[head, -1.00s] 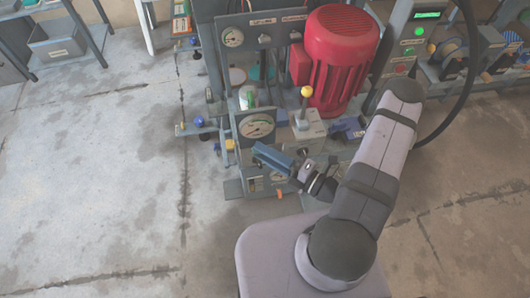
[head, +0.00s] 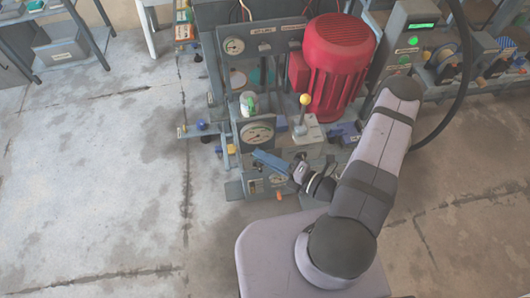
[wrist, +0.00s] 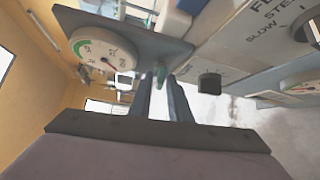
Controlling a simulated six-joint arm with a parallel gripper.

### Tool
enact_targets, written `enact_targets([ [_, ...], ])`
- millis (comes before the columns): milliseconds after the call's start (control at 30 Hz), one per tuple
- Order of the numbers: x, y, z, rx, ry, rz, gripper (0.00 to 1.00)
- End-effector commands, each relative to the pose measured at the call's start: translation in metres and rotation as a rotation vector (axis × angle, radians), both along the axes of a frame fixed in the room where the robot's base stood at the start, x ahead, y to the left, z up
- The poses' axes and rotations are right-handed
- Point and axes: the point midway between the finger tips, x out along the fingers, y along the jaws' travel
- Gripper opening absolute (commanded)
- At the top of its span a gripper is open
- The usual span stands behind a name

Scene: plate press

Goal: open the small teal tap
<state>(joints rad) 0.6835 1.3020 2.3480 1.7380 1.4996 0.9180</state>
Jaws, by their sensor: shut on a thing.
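The small teal tap (wrist: 160,72) shows in the wrist view on the underside edge of a grey panel, beside a round pressure gauge (wrist: 105,50). My gripper (wrist: 160,84) has its two narrow fingers close around the tap, one on each side, and is shut on it. In the head view my gripper (head: 256,155) reaches the front of the press, just below the large gauge (head: 257,133). The tap itself is hidden or too small to make out there.
A black knob (wrist: 210,82) sits just right of the fingers in the wrist view. A yellow-topped lever (head: 305,100) and a red motor (head: 338,68) stand behind my gripper.

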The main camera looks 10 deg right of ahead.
Motion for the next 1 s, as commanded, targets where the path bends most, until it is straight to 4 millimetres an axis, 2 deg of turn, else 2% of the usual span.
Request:
enact_targets([
  [33,-0.0006,0.0010,0.0095,-0.038,0.003,0.002,0.00],
  [133,-0.0007,0.0015,0.0112,-0.128,0.004,0.002,0.00],
  [700,-0.0019,0.0073,0.0128,-0.642,0.000,0.008,0.00],
  [1000,-0.0011,0.0078,0.0109,-0.802,-0.001,0.005,0.00],
])
